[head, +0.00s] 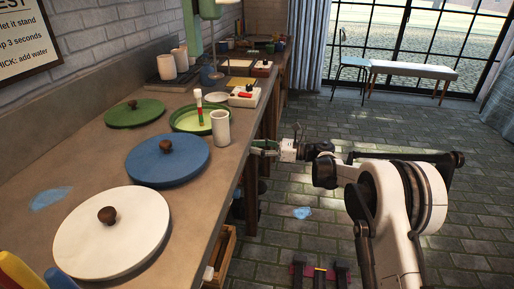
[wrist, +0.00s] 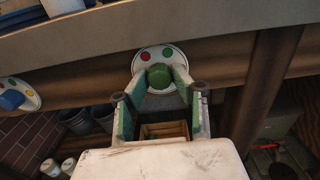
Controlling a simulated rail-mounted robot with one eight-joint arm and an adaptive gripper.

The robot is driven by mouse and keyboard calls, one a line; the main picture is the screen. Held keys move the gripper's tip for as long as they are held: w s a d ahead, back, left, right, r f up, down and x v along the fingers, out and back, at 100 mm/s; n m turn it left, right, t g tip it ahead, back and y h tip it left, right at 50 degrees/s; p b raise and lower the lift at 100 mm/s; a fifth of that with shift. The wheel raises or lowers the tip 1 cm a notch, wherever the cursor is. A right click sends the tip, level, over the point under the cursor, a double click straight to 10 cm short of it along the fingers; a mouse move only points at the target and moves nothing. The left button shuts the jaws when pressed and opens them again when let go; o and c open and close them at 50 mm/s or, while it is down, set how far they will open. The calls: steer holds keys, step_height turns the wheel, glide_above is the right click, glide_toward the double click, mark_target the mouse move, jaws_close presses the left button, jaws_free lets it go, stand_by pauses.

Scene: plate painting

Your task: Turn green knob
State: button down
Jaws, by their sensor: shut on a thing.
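The green knob (wrist: 159,76) shows in the wrist view on a white round plate (wrist: 143,57) with a red dot and a green dot, on the table's front. My gripper (wrist: 160,84) has one green-padded finger on each side of the knob and is shut on it. In the head view my gripper (head: 262,147) reaches the table's front edge from the right. The knob is hidden there.
Another plate with a blue knob (wrist: 11,99) is at the left in the wrist view. White, blue (head: 168,161) and green lids, a green bowl (head: 186,122) and a white cup (head: 220,127) stand on the table. Buckets (wrist: 78,119) and a wooden crate (wrist: 164,131) are below. The floor to the right is mostly open.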

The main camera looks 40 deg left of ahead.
steer(key=m+b, duration=0.1)
steer(key=m, duration=3.4)
steer(key=shift+r, duration=0.1)
steer(key=shift+m, duration=0.4)
steer(key=c, duration=1.5)
jaws_free()
